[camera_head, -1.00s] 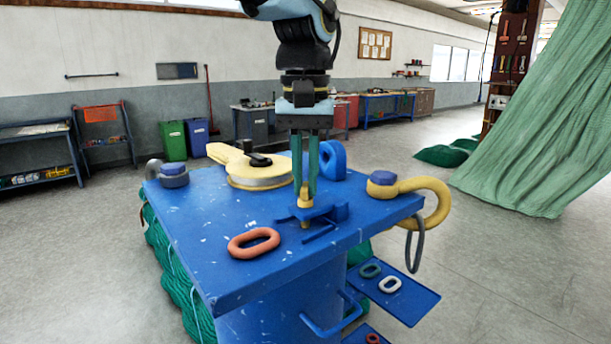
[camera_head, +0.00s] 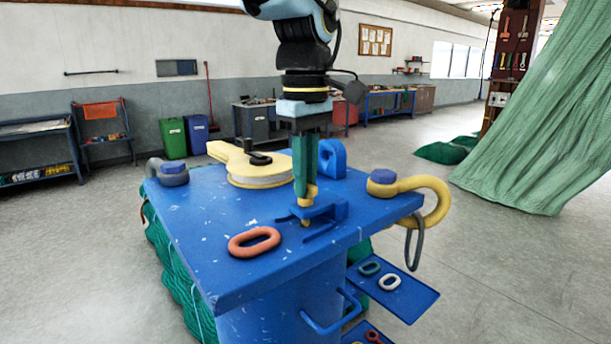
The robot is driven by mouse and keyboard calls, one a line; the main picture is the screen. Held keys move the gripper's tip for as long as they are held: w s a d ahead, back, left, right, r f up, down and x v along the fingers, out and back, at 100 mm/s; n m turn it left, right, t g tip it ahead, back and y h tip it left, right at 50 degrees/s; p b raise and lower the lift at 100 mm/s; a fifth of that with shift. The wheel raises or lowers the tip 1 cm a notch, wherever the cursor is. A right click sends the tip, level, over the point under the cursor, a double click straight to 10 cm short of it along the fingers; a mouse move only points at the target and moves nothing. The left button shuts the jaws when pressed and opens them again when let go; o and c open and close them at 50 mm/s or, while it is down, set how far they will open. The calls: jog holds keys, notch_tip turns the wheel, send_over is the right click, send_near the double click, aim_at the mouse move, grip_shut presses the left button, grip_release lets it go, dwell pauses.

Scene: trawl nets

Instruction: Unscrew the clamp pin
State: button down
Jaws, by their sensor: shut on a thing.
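The clamp pin (camera_head: 307,199) is yellow and upright in a small blue clamp (camera_head: 329,211) on the blue table top (camera_head: 210,240). My gripper (camera_head: 306,190) points straight down from above. Its green fingers are shut on the pin's head. The fingers cover part of the head, and the pin's thread inside the clamp is hidden.
An orange link (camera_head: 254,242) lies left of the clamp. A yellow shackle (camera_head: 432,196) with a grey ring overhangs the right edge. A lower blue shelf (camera_head: 415,302) holds small links.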

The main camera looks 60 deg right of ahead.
jog(key=n, duration=0.5)
jog(key=shift+a+f+n, duration=0.15)
jog(key=shift+f+n, duration=0.1)
jog(key=shift+n, duration=0.05)
jog(key=n+p, duration=0.1)
jog(key=n, duration=0.9)
jog(key=shift+s+n, duration=0.1)
jog(key=shift+n, duration=0.3)
jog(key=n, duration=0.3)
jog(key=shift+n, duration=1.4)
